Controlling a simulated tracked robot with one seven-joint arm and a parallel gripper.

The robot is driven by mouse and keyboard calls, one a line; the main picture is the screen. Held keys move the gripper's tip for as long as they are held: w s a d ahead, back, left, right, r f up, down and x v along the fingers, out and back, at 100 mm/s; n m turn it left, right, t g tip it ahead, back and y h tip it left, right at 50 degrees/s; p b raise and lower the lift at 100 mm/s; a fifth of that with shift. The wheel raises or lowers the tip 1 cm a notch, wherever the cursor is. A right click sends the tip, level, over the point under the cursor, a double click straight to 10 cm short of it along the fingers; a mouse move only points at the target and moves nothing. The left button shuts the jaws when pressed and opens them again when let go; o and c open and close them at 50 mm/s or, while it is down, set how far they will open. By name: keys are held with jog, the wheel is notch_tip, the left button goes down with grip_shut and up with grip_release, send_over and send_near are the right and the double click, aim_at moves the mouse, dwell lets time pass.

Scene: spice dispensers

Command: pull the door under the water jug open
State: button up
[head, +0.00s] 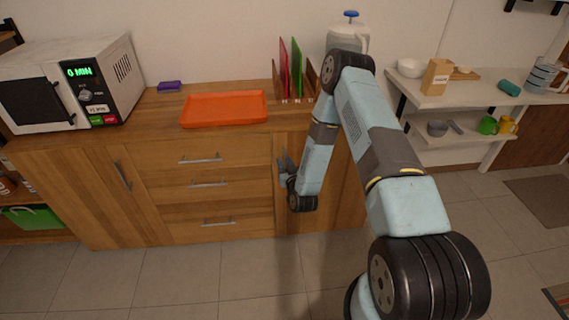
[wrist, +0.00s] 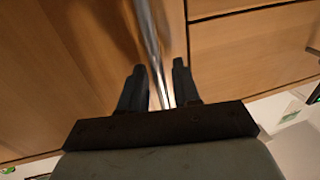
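The water jug (head: 362,44), white with a blue top knob, stands on the wooden counter at the back, partly behind my arm. Under it is the wooden cabinet door (head: 337,205), right of the drawers; it looks closed, and my arm covers part of it. My gripper (head: 283,160) is at the door's left edge. In the wrist view my gripper (wrist: 160,68) is open, with its two dark fingers on either side of the door's metal bar handle (wrist: 149,35). Small gaps show between fingers and bar. The handle is hidden in the head view.
Several drawers with bar handles (head: 208,184) lie left of the door. An orange tray (head: 224,109), a microwave (head: 70,85) and a file rack (head: 290,75) are on the counter. White shelves (head: 450,95) stand to the right. The tiled floor (head: 215,275) in front is clear.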

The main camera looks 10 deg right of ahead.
jog(key=shift+w, duration=0.3)
jog(key=shift+c, duration=0.3)
grip_shut()
